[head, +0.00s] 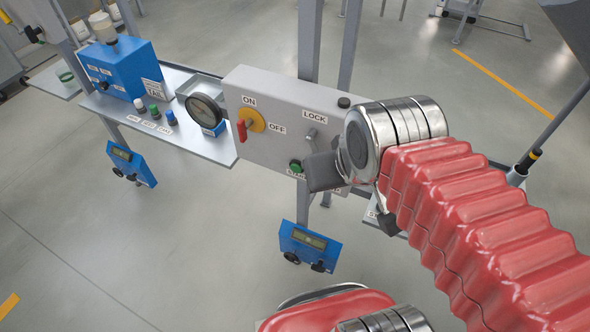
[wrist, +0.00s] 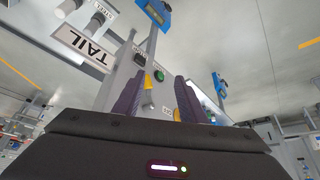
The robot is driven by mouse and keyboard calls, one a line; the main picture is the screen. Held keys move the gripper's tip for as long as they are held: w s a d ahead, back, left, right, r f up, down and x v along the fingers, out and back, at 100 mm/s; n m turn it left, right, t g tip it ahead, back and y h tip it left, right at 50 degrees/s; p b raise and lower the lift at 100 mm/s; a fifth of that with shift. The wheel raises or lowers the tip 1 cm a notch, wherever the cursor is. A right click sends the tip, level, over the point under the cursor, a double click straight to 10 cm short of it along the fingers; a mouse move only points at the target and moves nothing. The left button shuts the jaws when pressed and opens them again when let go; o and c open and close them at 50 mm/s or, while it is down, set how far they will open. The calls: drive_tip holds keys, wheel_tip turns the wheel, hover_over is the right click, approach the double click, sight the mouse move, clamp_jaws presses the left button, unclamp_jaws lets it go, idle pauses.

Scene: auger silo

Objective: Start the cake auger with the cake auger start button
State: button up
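A grey control box (head: 262,105) carries a red and yellow ON/OFF rotary switch (head: 251,123). A green button (head: 295,166) sits low on its face; the label under it is partly hidden, so I cannot confirm it as the cake auger start button. My gripper (head: 323,171) is just right of this button, in front of the box's lower right. In the wrist view my gripper (wrist: 163,88) has its two fingers apart with nothing held between them. A green button (wrist: 160,75) shows beyond the fingertips there; contact is not visible.
A LOCK label (head: 315,117) and a black knob (head: 344,102) are on the box. Left of it, a shelf (head: 205,147) holds a round gauge (head: 204,110), a small green button (head: 154,111) and a blue unit (head: 125,68). A blue display box (head: 309,244) hangs below. Floor at front left is clear.

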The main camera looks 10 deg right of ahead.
clamp_jaws()
idle(1.0)
